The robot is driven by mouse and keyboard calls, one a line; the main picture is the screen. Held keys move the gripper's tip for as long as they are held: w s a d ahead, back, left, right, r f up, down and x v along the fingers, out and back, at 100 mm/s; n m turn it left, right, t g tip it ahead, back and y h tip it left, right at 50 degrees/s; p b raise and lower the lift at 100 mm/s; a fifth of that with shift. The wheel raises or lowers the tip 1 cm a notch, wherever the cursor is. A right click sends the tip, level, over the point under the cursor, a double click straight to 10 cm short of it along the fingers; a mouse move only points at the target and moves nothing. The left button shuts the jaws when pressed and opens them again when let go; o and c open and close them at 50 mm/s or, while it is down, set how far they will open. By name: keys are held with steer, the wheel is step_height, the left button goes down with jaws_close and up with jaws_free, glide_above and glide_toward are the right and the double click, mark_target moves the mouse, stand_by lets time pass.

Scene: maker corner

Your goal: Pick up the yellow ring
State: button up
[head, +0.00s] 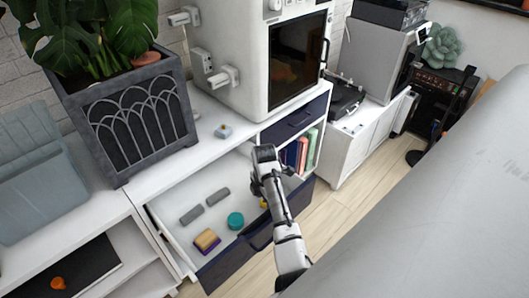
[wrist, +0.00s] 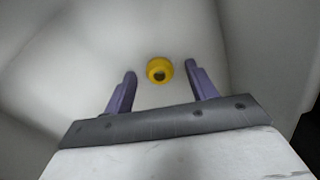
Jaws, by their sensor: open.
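The yellow ring (wrist: 160,70) lies on the white drawer floor in the wrist view, with a dark hole in its middle. It sits between the lines of my two fingers, a little beyond their tips. My gripper (wrist: 160,76) is open and empty, with its purple-grey fingers apart on either side. In the head view a small piece of the yellow ring (head: 263,203) shows beside my arm, which hides most of it. My gripper's fingers are hidden there behind the arm, over the open drawer.
The open drawer (head: 165,222) also holds a teal round piece (head: 235,221), a yellow and purple block (head: 207,241) and two grey blocks (head: 191,215) (head: 218,196). Its dark front (head: 222,267) stands nearby. A planter (head: 140,120) and a white machine (head: 235,45) stand on the cabinet above.

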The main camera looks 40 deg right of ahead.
steer(key=c, duration=1.1)
steer(key=shift+o, duration=0.2)
steer(key=shift+r, duration=0.2)
